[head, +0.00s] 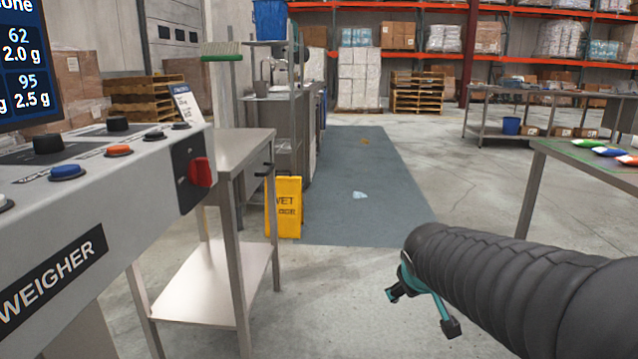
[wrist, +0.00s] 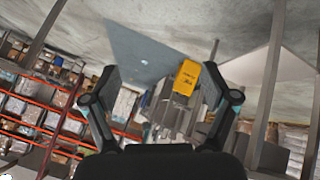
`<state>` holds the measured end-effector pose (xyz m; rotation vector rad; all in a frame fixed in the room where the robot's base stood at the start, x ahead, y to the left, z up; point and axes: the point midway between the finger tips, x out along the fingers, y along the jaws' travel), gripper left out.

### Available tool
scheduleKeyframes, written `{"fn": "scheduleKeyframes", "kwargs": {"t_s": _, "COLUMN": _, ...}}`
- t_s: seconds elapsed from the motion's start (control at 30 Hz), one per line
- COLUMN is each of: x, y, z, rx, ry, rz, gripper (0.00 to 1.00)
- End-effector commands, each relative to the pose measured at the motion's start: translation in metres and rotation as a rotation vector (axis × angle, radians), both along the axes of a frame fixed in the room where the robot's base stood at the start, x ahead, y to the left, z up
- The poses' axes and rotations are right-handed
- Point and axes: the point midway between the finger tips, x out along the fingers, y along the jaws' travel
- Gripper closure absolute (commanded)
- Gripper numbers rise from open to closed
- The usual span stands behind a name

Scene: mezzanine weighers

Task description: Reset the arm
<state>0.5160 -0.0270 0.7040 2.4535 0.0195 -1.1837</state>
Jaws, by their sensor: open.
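My gripper (head: 423,308) shows in the head view at the lower right, at the end of my dark, sleeved arm. It hangs in free air in front of the grey floor mat. In the wrist view my gripper (wrist: 160,92) has its two fingers spread wide apart with nothing between them. The wrist picture is tilted, with the floor at the top. The arm reaches in from the right edge of the head view.
A weigher panel (head: 60,235) and steel stand (head: 215,285) are at the left. A yellow wet-floor sign (head: 285,207) stands beside the blue-grey mat (head: 365,190). A table (head: 590,165) with coloured packets is at the right.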

Motion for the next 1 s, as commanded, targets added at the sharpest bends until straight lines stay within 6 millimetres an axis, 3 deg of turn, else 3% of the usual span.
{"fn": "scheduleKeyframes", "kwargs": {"t_s": 0.03, "x": -0.033, "y": -0.001, "z": -0.009, "rx": 0.045, "ry": 0.062, "rz": -0.053, "gripper": 0.15}}
{"fn": "scheduleKeyframes", "kwargs": {"t_s": 0.2, "x": -0.133, "y": 0.011, "z": -0.038, "rx": 0.2, "ry": 0.251, "rz": -0.189, "gripper": 0.15}}
{"fn": "scheduleKeyframes", "kwargs": {"t_s": 0.3, "x": -0.177, "y": 0.022, "z": -0.047, "rx": 0.278, "ry": 0.306, "rz": -0.227, "gripper": 0.15}}
{"fn": "scheduleKeyframes", "kwargs": {"t_s": 0.4, "x": -0.202, "y": 0.029, "z": -0.048, "rx": 0.332, "ry": 0.293, "rz": -0.238, "gripper": 0.15}}
{"fn": "scheduleKeyframes", "kwargs": {"t_s": 0.57, "x": -0.218, "y": 0.029, "z": -0.037, "rx": 0.349, "ry": 0.226, "rz": -0.232, "gripper": 0.15}}
{"fn": "scheduleKeyframes", "kwargs": {"t_s": 0.9, "x": -0.221, "y": 0.028, "z": -0.025, "rx": 0.352, "ry": 0.178, "rz": -0.228, "gripper": 0.15}}
{"fn": "scheduleKeyframes", "kwargs": {"t_s": 1.0, "x": -0.221, "y": 0.028, "z": -0.025, "rx": 0.352, "ry": 0.178, "rz": -0.228, "gripper": 0.37}}
